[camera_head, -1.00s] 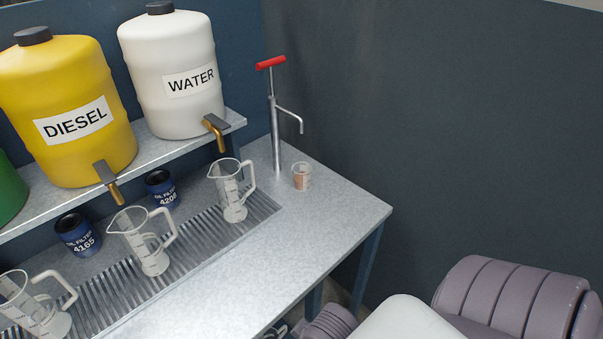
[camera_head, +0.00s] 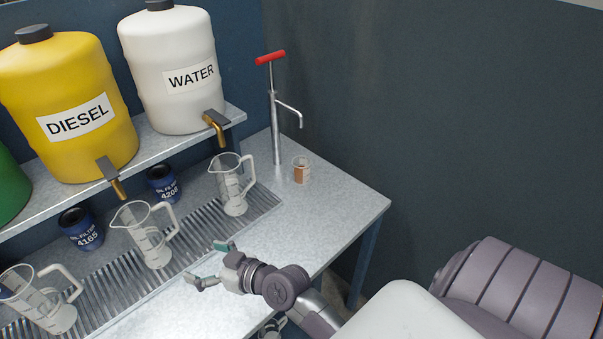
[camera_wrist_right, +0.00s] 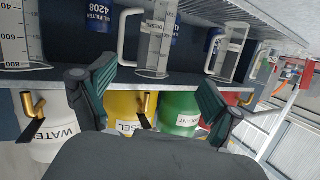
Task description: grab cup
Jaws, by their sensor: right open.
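A small clear cup (camera_head: 301,171) with brown contents stands upright on the metal bench, just right of the hand pump. Clear measuring jugs with handles stand along the drip grate: one under the water tap (camera_head: 232,186), one in the middle (camera_head: 147,236), one at the lower left (camera_head: 40,300). My right gripper (camera_head: 207,263) is open and empty over the bench, in front of the jugs and apart from the cup. In the right wrist view its fingers are spread, with a jug (camera_wrist_right: 156,45) beyond them. My left gripper is out of view.
A yellow diesel tank (camera_head: 70,85) and white water tank (camera_head: 180,105) sit on a shelf with taps over the grate. Blue oil filters (camera_head: 163,184) stand behind the jugs. The pump (camera_head: 275,125) has a red handle. The bench's right end is clear.

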